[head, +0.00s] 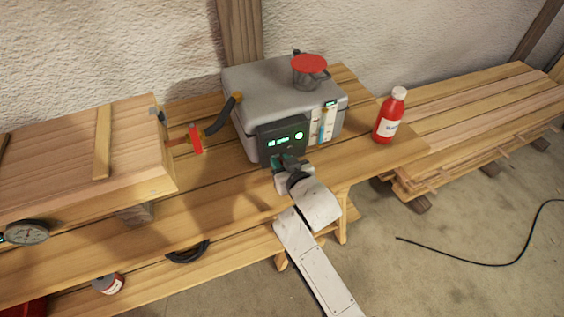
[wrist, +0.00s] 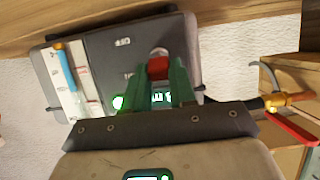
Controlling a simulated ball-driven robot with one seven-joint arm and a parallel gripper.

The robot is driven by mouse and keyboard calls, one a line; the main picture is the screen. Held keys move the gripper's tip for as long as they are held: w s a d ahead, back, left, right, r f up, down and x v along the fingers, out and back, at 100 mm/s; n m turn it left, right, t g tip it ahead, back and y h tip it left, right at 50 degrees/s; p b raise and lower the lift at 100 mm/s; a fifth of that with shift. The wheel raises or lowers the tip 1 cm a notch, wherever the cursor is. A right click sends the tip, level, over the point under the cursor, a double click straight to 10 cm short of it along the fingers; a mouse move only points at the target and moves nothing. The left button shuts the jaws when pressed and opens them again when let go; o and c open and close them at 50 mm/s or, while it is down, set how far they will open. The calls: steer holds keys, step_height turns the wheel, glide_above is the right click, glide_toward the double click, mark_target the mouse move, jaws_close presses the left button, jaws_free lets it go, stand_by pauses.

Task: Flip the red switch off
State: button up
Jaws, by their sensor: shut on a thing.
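The red switch (wrist: 158,68) shows in the wrist view on the dark front panel (wrist: 110,48) of a grey box. In the head view my gripper hides it. My gripper (wrist: 161,76) has its green fingers one on each side of the switch and is shut on it. In the head view my gripper (head: 285,162) is at the lower edge of the panel (head: 270,139), below the lit green display and round green light (head: 299,135). I cannot tell the switch's position.
The grey box (head: 265,83) stands on a wooden bench (head: 225,195), with a red-lidded container (head: 309,70) on top. A pipe with a red valve handle (head: 196,138) joins a wooden chest (head: 85,155) at left. A red bottle (head: 389,117) stands at right.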

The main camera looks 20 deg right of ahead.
jaws_close()
steer(key=shift+f+b, duration=0.25)
steer(key=shift+b, duration=0.4)
steer(key=f+t+b, duration=0.1)
steer(key=b, duration=0.5)
steer(key=shift+s+f+t, duration=0.2)
steer(key=shift+t, duration=0.2)
steer(key=f+t+b, duration=0.1)
steer(key=t+b, duration=0.1)
steer(key=b, duration=0.6)
steer(key=shift+s+b, duration=0.1)
steer(key=shift+b, duration=0.25)
steer(key=f+t+b, duration=0.1)
steer(key=t+b, duration=0.1)
steer(key=b, duration=0.9)
steer(key=shift+f+t+b, duration=0.2)
steer(key=shift+t+b, duration=0.2)
steer(key=t+b, duration=0.1)
steer(key=b, duration=0.3)
steer(key=shift+f, duration=0.1)
steer(key=shift+t+b, duration=0.3)
steer(key=shift+b, duration=1.25)
